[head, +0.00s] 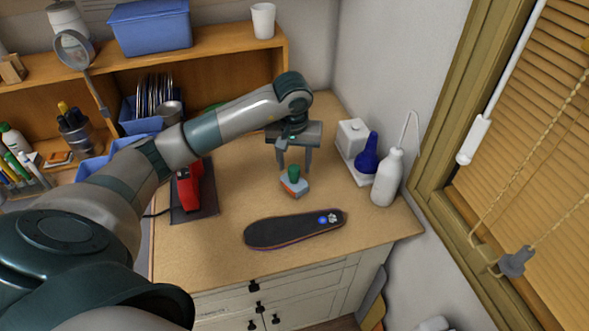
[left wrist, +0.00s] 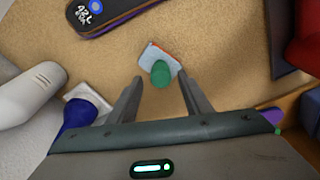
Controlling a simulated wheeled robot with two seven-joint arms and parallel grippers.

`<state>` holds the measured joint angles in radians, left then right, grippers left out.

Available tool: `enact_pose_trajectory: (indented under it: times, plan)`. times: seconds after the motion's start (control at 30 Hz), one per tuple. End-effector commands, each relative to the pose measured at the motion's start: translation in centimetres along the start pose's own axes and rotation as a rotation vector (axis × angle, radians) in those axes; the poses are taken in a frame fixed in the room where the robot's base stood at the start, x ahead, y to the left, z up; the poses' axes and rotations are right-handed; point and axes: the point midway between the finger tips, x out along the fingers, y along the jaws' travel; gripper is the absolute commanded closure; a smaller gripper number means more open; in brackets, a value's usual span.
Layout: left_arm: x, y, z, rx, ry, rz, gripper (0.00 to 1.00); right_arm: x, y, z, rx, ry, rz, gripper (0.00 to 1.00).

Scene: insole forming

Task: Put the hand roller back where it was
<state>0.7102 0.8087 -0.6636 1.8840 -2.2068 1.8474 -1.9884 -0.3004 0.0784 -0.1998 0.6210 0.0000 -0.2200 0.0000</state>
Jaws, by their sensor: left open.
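A small tool with a green knob on a grey-blue and orange block (head: 293,183) stands on the wooden worktop. I cannot tell for sure whether it is the hand roller. My left gripper (head: 294,167) is open, pointing down just above and around the green knob. In the left wrist view the green knob (left wrist: 162,75) shows between the tips of the two apart fingers (left wrist: 161,82). Nothing is clamped. My right gripper is out of view.
A dark insole (head: 290,230) lies in front. A blue-handled item (head: 367,155), a white box (head: 352,137) and a white bottle (head: 386,180) stand at the right by the wall. A red device (head: 190,187) sits on a dark mat at the left. The front right worktop is clear.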

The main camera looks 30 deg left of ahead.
Motion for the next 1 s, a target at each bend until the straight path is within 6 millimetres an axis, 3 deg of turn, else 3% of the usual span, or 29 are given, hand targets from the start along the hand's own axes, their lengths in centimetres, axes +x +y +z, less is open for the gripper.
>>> enact_pose_trajectory:
  times: [0.13, 0.5, 0.7, 1.0]
  plan:
    - [-2.1, 0.0, -0.1, 0.001, 0.006, 0.001, 0.55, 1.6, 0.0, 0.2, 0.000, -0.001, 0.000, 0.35]
    - [-7.8, 0.0, -0.1, 0.000, 0.004, 0.001, 0.55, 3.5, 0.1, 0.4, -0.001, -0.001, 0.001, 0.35]
    - [-9.1, 0.0, -0.1, -0.001, 0.002, 0.001, 0.55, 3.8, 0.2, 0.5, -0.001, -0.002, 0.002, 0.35]
    - [-9.5, 0.0, 0.0, -0.001, 0.000, 0.000, 0.55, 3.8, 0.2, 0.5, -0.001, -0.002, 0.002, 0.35]
